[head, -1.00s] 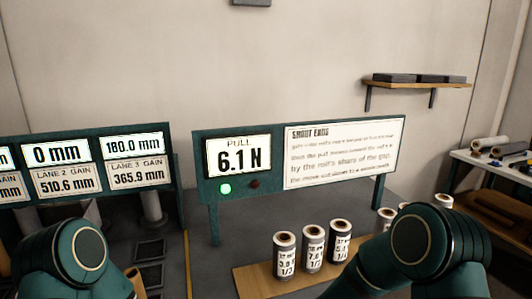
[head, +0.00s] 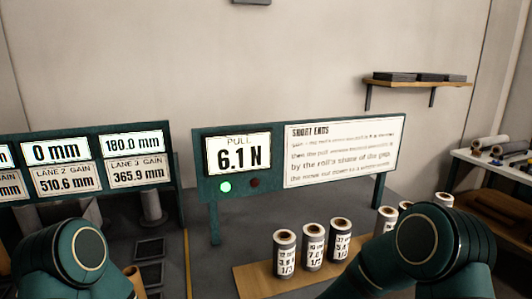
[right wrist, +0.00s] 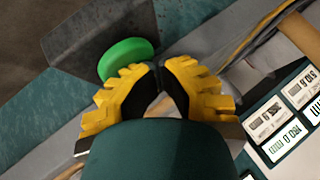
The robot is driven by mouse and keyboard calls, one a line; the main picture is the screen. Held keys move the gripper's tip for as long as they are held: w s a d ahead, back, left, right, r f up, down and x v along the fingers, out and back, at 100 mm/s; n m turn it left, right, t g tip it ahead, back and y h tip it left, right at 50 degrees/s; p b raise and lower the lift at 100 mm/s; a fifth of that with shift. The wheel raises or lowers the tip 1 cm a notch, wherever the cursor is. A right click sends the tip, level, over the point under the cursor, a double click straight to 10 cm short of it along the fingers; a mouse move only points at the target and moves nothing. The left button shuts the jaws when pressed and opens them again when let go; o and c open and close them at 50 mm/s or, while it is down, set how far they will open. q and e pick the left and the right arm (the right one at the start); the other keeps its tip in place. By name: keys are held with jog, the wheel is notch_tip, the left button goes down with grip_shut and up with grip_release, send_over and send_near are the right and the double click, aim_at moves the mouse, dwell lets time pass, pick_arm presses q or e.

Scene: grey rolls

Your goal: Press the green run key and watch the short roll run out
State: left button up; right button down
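The round green key (right wrist: 126,59) shows in the right wrist view, on a dark block just beyond my right gripper (right wrist: 160,76). The key and both grippers are out of the head view, which shows only my arm links. The running short roll cannot be made out. The pull display (head: 238,156) reads 6.1 N, with a green lamp (head: 225,187) lit below it.
Several grey rolls stand on a wooden board (head: 256,281), the front ones marked 1/3. A gain display panel (head: 82,166) reads 0 mm and 180.0 mm. A "short ends" notice (head: 345,153) is beside the pull display. A side table (head: 487,165) holds more rolls at right.

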jog(key=shift+s+f, duration=0.25)
jog(key=shift+s, duration=0.05)
jog(key=shift+w+r+p, duration=0.15)
jog(key=shift+r+p, duration=0.9)
jog(key=shift+r, duration=0.55)
jog(key=shift+w+r+p, duration=0.1)
jog(key=shift+r+p, duration=0.95)
jog(key=shift+r, duration=0.55)
